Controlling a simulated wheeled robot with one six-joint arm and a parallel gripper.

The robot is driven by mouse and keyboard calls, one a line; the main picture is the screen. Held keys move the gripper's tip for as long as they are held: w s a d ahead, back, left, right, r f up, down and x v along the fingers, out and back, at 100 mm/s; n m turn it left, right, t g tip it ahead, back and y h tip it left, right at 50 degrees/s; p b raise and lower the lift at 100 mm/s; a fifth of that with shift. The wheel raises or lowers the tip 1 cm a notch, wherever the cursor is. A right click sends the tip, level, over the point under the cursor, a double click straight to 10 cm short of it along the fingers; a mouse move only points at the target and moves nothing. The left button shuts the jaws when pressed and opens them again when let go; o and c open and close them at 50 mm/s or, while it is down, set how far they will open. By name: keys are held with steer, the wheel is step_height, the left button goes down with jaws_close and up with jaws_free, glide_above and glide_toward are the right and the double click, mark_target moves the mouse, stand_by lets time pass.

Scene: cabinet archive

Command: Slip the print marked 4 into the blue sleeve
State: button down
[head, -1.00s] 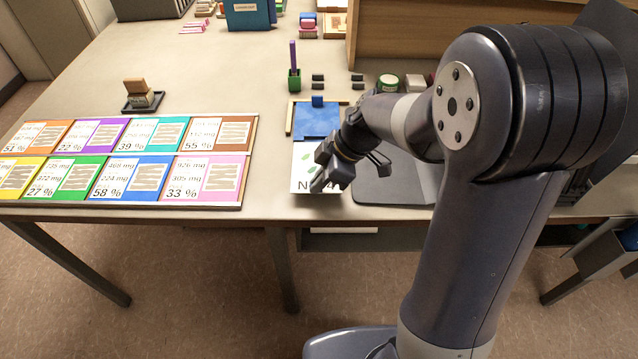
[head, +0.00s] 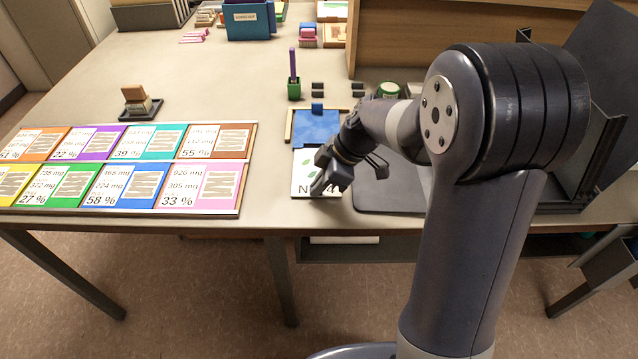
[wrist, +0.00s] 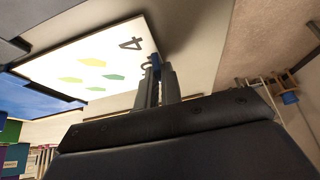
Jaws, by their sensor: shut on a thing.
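The print marked 4 (head: 304,174) is a white sheet with green leaf-like shapes, lying just in front of the blue sleeve (head: 317,126) in the head view. The sleeve lies flat in a pale frame, with a small blue block at its far edge. My gripper (head: 318,190) is shut on the print's near edge and covers part of it. In the wrist view, the print (wrist: 75,68) shows its 4 beside my fingertips (wrist: 155,75), and the blue sleeve (wrist: 30,102) is at the left. I cannot tell whether the print's far edge is inside the sleeve.
A rack of coloured cards (head: 130,170) fills the left of the table. A dark mat (head: 385,190) lies right of the print. A stamp on a pad (head: 138,100), a green pen cup (head: 294,88) and small black blocks stand behind. The table between the stamp and pen cup is clear.

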mark_target(312, 169)
steer(key=shift+w+d, duration=0.15)
steer(key=shift+w, duration=3.85)
steer(key=shift+w+d+p, duration=0.1)
steer(key=shift+w+p, duration=0.95)
steer(key=shift+w, duration=2.9)
steer(key=shift+b, duration=0.3)
steer(key=c, duration=1.5)
jaws_free()
steer(key=shift+r, duration=0.1)
